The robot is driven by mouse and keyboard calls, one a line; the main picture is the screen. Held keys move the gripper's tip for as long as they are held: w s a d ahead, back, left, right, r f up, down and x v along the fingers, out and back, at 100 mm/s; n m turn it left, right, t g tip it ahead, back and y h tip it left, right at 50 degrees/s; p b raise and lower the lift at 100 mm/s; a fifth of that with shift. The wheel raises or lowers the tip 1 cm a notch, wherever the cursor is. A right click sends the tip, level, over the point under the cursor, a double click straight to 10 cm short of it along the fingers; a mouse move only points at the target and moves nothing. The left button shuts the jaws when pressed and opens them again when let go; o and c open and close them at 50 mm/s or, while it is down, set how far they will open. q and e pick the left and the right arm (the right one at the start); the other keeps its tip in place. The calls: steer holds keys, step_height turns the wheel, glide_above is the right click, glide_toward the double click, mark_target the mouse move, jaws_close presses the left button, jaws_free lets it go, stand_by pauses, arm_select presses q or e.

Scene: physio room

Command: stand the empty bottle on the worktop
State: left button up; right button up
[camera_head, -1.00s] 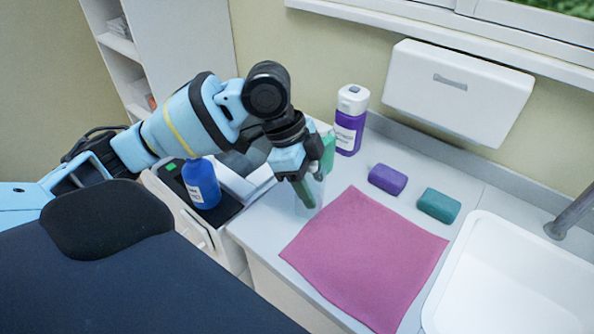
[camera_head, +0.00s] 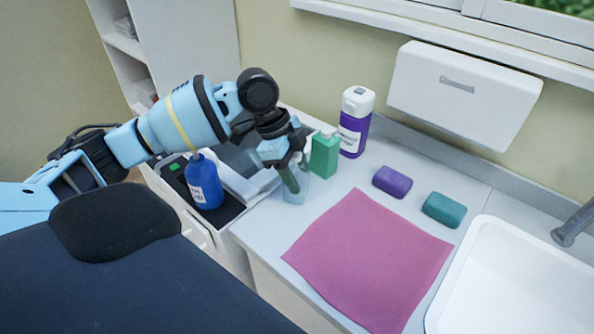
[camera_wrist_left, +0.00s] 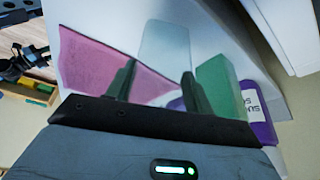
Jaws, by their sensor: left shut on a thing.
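The empty bottle (camera_head: 301,187) is clear and see-through. It is upright or nearly so over the left part of the pale worktop (camera_head: 262,228). My left gripper (camera_head: 290,178) is shut on it from above, hiding its upper part in the head view. I cannot tell whether its base touches the worktop. In the left wrist view the clear bottle (camera_wrist_left: 165,48) shows between the two dark fingers of my left gripper (camera_wrist_left: 157,85). My right gripper is not in view.
A green bottle (camera_head: 324,157) stands close right of the held bottle, with a purple-labelled bottle (camera_head: 353,130) behind. A blue bottle (camera_head: 205,183) stands in the open drawer at left.

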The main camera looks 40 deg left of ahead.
arm_select(q)
steer(key=shift+f, duration=0.2)
steer(key=o, duration=1)
steer(key=shift+c, duration=0.2)
steer(key=shift+r, duration=0.1)
steer(key=v, duration=1.2)
steer(key=shift+p, duration=0.45)
steer(key=shift+r, duration=0.1)
